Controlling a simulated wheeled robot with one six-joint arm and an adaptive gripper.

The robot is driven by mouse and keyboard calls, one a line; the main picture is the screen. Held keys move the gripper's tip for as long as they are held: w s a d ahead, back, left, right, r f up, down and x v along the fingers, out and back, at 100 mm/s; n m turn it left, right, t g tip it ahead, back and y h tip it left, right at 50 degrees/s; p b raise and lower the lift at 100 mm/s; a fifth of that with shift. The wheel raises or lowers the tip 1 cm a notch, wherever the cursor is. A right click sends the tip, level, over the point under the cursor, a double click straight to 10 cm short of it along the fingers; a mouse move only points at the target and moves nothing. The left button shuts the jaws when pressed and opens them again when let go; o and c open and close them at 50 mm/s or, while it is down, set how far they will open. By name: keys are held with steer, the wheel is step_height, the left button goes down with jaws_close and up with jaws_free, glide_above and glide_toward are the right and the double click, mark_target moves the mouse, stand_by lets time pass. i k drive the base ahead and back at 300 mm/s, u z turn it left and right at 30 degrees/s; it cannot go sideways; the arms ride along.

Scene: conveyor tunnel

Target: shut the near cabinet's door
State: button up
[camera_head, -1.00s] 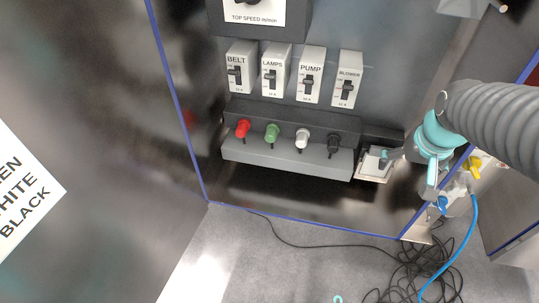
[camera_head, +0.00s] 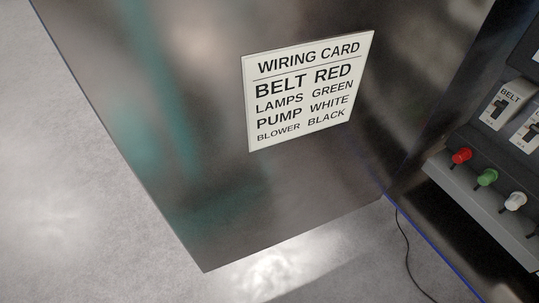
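The near cabinet's door (camera_head: 200,190) stands open in the head view, a dark shiny metal panel reaching from the upper left to the middle. A white wiring card (camera_head: 308,90) on its inner face reads belt red, lamps green, pump white, blower black. The door meets the cabinet (camera_head: 432,225) along the right, where the cabinet's blue-edged opening shows. My gripper is out of view. A blurred teal reflection shows on the door.
Inside the cabinet are a red plug (camera_head: 461,156), a green plug (camera_head: 487,178), a white plug (camera_head: 515,201) and a BELT switch (camera_head: 502,104). A black cable (camera_head: 403,245) lies on the floor by the opening. The grey floor (camera_head: 60,200) left of the door is clear.

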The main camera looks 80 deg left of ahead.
mark_target(163, 80)
steer(key=z, duration=1.2)
steer(key=k, duration=2.85)
steer(key=u, duration=1.35)
steer(key=i, duration=0.5)
steer(key=z, duration=0.1)
steer(key=k, duration=0.5)
steer(key=u, duration=0.6)
steer(key=i, duration=0.35)
steer(key=z, duration=0.2)
